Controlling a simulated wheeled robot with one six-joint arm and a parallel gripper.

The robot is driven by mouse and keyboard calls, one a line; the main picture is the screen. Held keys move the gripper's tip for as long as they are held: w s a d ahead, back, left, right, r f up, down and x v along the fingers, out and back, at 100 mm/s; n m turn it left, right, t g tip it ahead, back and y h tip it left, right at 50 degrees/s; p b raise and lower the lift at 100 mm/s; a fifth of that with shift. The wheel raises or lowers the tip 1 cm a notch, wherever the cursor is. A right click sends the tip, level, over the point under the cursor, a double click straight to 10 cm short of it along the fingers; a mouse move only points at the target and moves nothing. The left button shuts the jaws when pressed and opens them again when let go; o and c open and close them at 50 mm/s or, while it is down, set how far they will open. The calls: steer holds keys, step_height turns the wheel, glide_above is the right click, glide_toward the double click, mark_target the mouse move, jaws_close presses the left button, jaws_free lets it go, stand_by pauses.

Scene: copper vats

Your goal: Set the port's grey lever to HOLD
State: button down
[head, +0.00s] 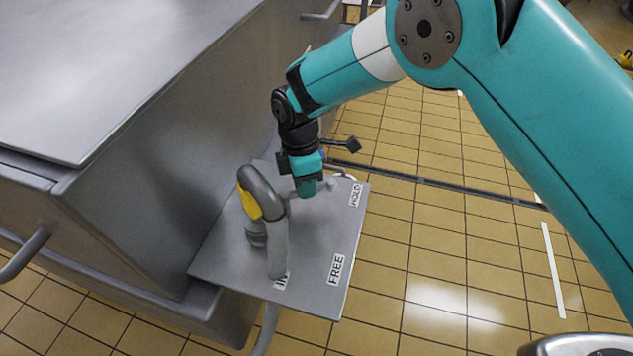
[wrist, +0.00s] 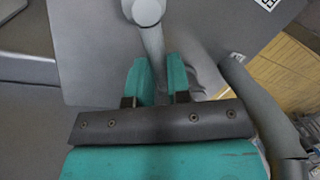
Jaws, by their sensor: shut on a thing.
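The grey lever (head: 331,185) is on a flat grey plate (head: 312,240) beside the vat. Its pale round end shows just right of my gripper, near the HOLD label (head: 355,194). The FREE label (head: 337,269) is nearer the plate's front right. In the wrist view the lever's bar (wrist: 152,42) runs from the round end down between the teal fingers. My gripper (head: 308,192), also in the wrist view (wrist: 158,78), is shut on the bar. Part of the lever is hidden behind the fingers, and I cannot tell exactly which mark it points to.
A thick grey curved hose (head: 276,235) with a yellow part (head: 249,203) stands close left of my gripper and partly covers a third label (head: 282,281). The metal vat (head: 150,130) borders the plate on the left. Tiled floor (head: 440,270) lies open to the right.

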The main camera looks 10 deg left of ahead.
steer(key=shift+w+a+r, duration=0.1)
steer(key=shift+w+a, duration=0.05)
stand_by(0.4)
steer(key=c, duration=1.1)
jaws_free()
steer(key=w+r, duration=0.1)
steer(key=r, duration=0.4)
steer(key=w+a+r+p, duration=0.1)
steer(key=r, duration=0.5)
steer(key=w+r, duration=0.1)
steer(key=r, duration=0.5)
steer(key=shift+a, duration=0.2)
